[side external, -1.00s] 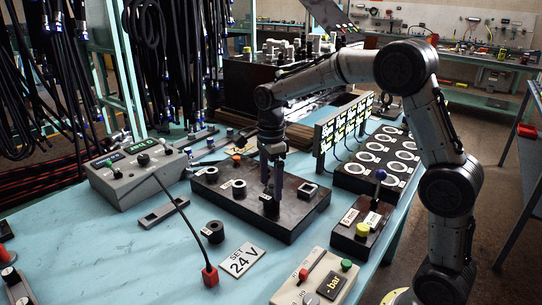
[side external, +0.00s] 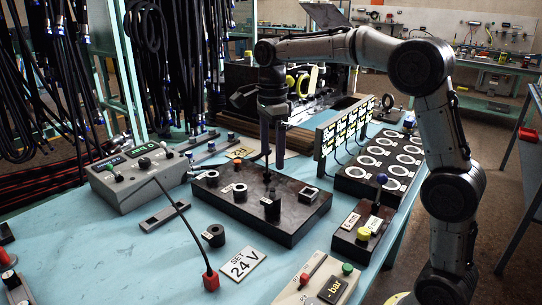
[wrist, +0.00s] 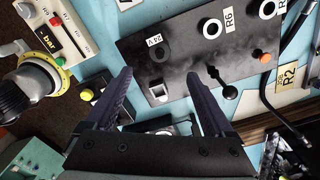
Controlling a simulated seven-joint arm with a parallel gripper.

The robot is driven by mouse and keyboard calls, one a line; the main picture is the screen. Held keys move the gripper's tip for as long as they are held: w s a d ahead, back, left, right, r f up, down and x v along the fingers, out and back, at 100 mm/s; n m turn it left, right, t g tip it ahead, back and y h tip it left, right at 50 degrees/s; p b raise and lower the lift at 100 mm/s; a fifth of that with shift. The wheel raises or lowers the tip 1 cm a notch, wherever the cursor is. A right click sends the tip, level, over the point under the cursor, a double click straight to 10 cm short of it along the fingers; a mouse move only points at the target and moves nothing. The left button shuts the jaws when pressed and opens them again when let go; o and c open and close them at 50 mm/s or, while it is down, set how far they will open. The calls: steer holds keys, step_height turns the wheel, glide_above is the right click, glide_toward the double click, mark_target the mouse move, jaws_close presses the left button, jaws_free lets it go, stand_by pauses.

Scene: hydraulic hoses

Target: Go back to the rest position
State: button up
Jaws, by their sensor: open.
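My gripper (side external: 273,155) is open and empty, pointing down above the black board (side external: 225,205). Its two dark fingers (wrist: 158,75) stand apart in the wrist view, with the board beyond them.
A grey control box (side external: 140,180) stands left of the board, its cable running to a red plug (side external: 210,281). A lit display panel (side external: 342,135) and a black ring tray (side external: 372,165) stand right. Hoses (side external: 165,60) hang behind.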

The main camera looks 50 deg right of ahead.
steer(key=s+a+r+n+t, duration=0.2)
steer(key=s+r, duration=0.2)
steer(key=s, duration=0.3)
steer(key=s+a+r+n+t, duration=0.1)
steer(key=s+a+r+n, duration=0.15)
steer(key=s, duration=0.45)
steer(key=s+f+n+t, duration=0.2)
steer(key=s+f+n, duration=0.8)
steer(key=n, duration=0.9)
steer(key=shift+s+a+t, duration=0.15)
steer(key=shift+s+t, duration=0.15)
steer(key=shift+s, duration=0.55)
